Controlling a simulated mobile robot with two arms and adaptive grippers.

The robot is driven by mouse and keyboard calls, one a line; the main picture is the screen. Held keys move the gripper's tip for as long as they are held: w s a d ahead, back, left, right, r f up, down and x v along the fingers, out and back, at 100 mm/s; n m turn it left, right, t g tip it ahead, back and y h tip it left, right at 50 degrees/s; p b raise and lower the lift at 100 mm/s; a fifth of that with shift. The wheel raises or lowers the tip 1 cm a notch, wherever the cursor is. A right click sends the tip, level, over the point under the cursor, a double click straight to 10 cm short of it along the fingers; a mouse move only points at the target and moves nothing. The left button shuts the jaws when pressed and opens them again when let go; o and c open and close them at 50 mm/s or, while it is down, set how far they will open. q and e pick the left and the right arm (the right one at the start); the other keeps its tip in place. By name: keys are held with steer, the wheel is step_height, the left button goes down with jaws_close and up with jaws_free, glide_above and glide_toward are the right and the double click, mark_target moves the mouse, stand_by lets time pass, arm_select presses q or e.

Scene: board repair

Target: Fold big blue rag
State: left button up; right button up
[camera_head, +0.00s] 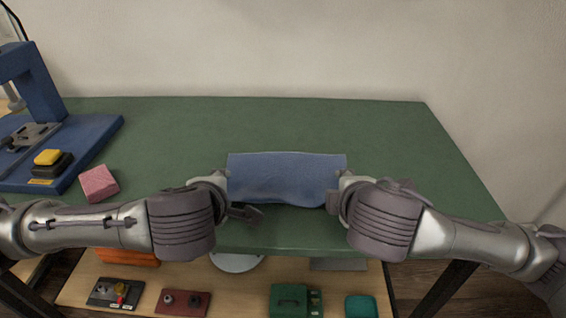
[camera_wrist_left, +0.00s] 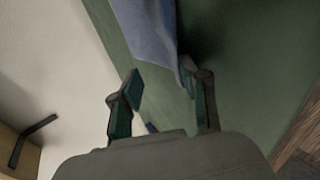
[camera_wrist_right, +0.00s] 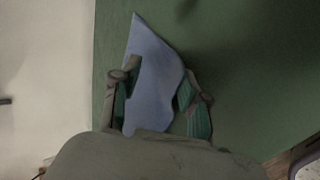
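The blue rag (camera_head: 285,178) lies on the green table near its front edge, in a wide strip with a wavy front edge. My left gripper (camera_wrist_left: 163,80) is at the rag's left end. Its fingers are spread, and the rag (camera_wrist_left: 150,28) shows just beyond them, close to one fingertip. My right gripper (camera_wrist_right: 160,84) is at the rag's right end. Its fingers are spread with the rag (camera_wrist_right: 152,78) showing between them. Neither gripper is visibly closed on the cloth. In the head view my wrists partly hide the rag's ends and the fingertips.
A pink block (camera_head: 98,184) lies on the table (camera_head: 400,140) at left, beside a blue press (camera_head: 75,140) with a yellow button (camera_head: 48,157). A lower shelf (camera_head: 235,290) holds several parts. The table behind the rag and to its right is clear.

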arm_select(q)
steer(key=s+r, duration=0.6)
steer(key=r, duration=0.3)
arm_select(e)
steer(key=s+r, duration=0.6)
steer(key=r, duration=0.3)
